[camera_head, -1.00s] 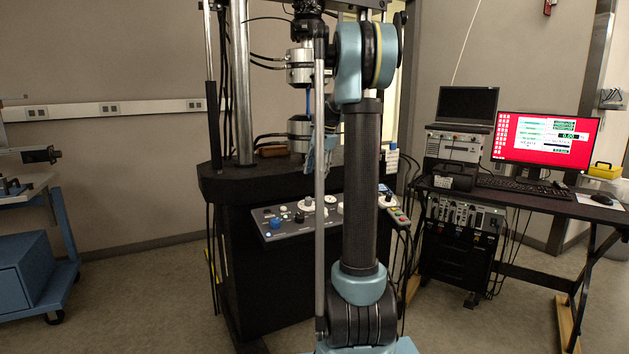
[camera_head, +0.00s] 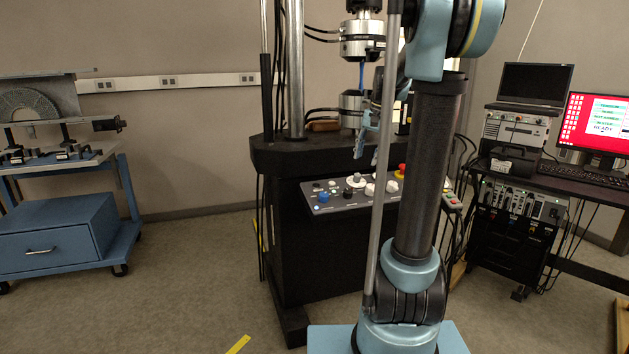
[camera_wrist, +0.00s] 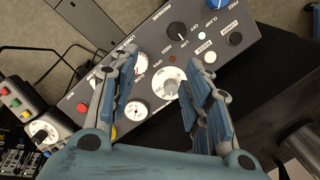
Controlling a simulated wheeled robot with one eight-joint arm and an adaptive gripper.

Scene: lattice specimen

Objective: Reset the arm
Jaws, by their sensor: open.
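My gripper (camera_wrist: 158,80) is open and empty in the wrist view, its two blue-grey fingers spread above the control panel (camera_wrist: 165,85). A dial and a gauge show between and beyond the fingers. In the head view my gripper (camera_head: 366,135) hangs in front of the testing machine (camera_head: 285,157), partly hidden behind my own arm. My arm stands upright at the right of centre. A thin blue specimen (camera_head: 362,76) sits upright between the machine's upper and lower metal grips, apparently apart from my fingers.
The control panel (camera_head: 333,201) juts from the machine's front, with knobs and a red button. A desk (camera_head: 590,188) with a monitor (camera_head: 597,122) stands at right. A blue cart (camera_head: 70,225) stands at left. Open floor (camera_head: 190,275) lies between cart and machine.

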